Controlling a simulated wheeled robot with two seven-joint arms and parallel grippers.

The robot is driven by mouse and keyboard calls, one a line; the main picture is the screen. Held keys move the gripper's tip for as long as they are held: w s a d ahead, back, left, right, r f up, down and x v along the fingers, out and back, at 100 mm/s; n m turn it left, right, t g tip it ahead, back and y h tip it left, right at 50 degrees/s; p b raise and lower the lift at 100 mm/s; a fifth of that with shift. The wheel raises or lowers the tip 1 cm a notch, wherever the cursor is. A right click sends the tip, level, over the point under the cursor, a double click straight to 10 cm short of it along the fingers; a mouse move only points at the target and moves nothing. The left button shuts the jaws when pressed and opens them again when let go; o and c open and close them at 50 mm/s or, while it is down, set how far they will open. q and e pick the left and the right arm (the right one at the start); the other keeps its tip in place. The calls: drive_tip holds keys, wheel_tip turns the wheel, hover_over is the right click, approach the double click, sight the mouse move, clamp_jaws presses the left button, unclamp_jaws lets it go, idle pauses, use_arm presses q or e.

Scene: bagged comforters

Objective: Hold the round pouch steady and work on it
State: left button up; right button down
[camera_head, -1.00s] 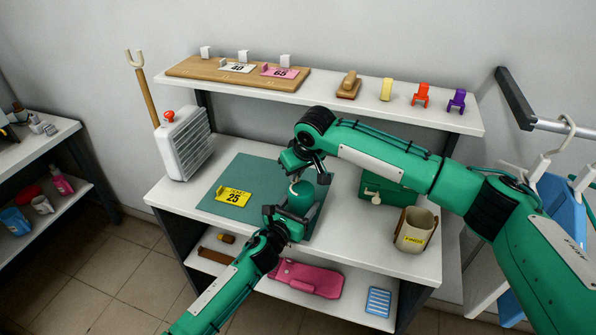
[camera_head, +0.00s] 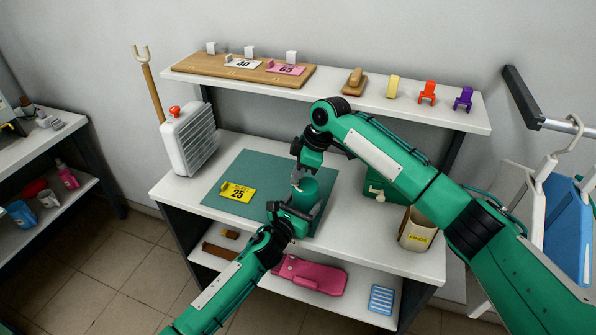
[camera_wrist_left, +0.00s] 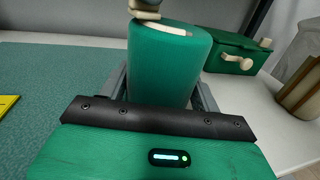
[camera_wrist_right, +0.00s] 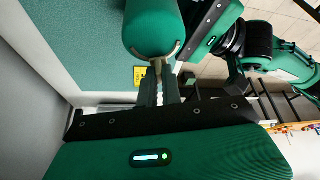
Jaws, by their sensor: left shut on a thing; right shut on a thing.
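The round pouch (camera_head: 309,190) is a green cylinder standing near the front right of the teal mat (camera_head: 233,173). My left gripper (camera_head: 292,211) is shut around its body from the front left; the pouch also fills the middle of the left wrist view (camera_wrist_left: 166,70). My right gripper (camera_head: 298,183) is at the pouch's top rim, shut on a small pale tab (camera_wrist_right: 157,66) there. A pale curved line runs along that rim in the right wrist view. The jaws hide most of the tab, so its shape is unclear.
A yellow "25" tag (camera_head: 237,192) lies on the mat. A green box (camera_head: 379,188) and a beige bin (camera_head: 416,230) stand right of the pouch. A white heater-like unit (camera_head: 190,140) stands left. A pink case (camera_head: 310,274) lies on the lower shelf.

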drive_tip(key=n, duration=0.1)
drive_tip(key=n+g, duration=0.1)
drive_tip(key=n, duration=0.1)
drive_tip(key=shift+s+d+n, duration=0.1)
drive_tip(key=shift+s+n, duration=0.2)
drive_tip(key=n, duration=0.1)
drive_tip(key=n+g, duration=0.1)
drive_tip(key=n, duration=0.1)
drive_tip(key=shift+s+d+n+g+h, duration=0.15)
drive_tip(key=shift+s+n+g+h, duration=0.15)
drive_tip(key=shift+h, duration=0.1)
drive_tip(key=n, duration=0.3)
drive_tip(key=n+g+h, duration=0.1)
drive_tip(key=shift+s+d, duration=0.2)
drive_tip(key=shift+d, duration=0.1)
drive_tip(key=shift+s+d+n+g+h, duration=0.15)
drive_tip(key=shift+n+h, duration=0.15)
drive_tip(key=shift+n, duration=0.4)
drive_tip(key=shift+w+d+n+g+h, duration=0.15)
drive_tip(key=shift+n+h, duration=0.15)
drive_tip(key=shift+n, duration=0.4)
drive_tip(key=shift+s+n, duration=0.1)
drive_tip(key=shift+n, duration=0.2)
drive_tip(key=c, duration=1.6)
unclamp_jaws()
drive_tip(key=shift+o, duration=0.2)
drive_tip(key=shift+s+a, duration=0.1)
